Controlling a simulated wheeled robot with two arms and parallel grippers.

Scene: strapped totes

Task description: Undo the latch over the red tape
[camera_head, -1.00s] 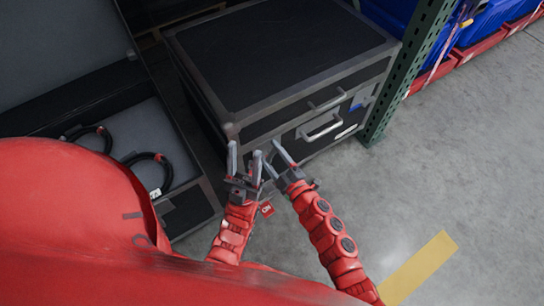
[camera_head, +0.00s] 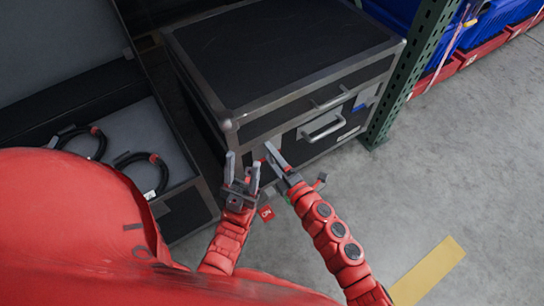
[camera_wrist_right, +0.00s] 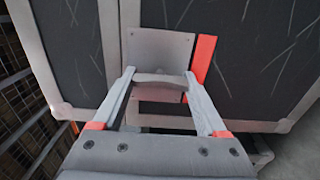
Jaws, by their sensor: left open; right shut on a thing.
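A black case (camera_head: 280,55) with grey metal edges stands on the floor ahead. In the right wrist view, a grey latch (camera_wrist_right: 160,48) is on its dark front, and a strip of red tape (camera_wrist_right: 202,58) shows from behind the latch's right side. My right gripper (camera_wrist_right: 159,76) has its fingers on both sides of the latch's lower part and is shut on it. In the head view the right gripper (camera_head: 269,156) is at the case's near front corner and hides the latch. My left gripper (camera_head: 242,166) is open and empty, just left of the right one.
An open case (camera_head: 185,190) with coiled black cables (camera_head: 140,160) lies at the left. A green rack post (camera_head: 405,80) stands right of the black case, with blue bins (camera_head: 475,25) behind. Grey floor is clear at the right, with a yellow stripe (camera_head: 428,271).

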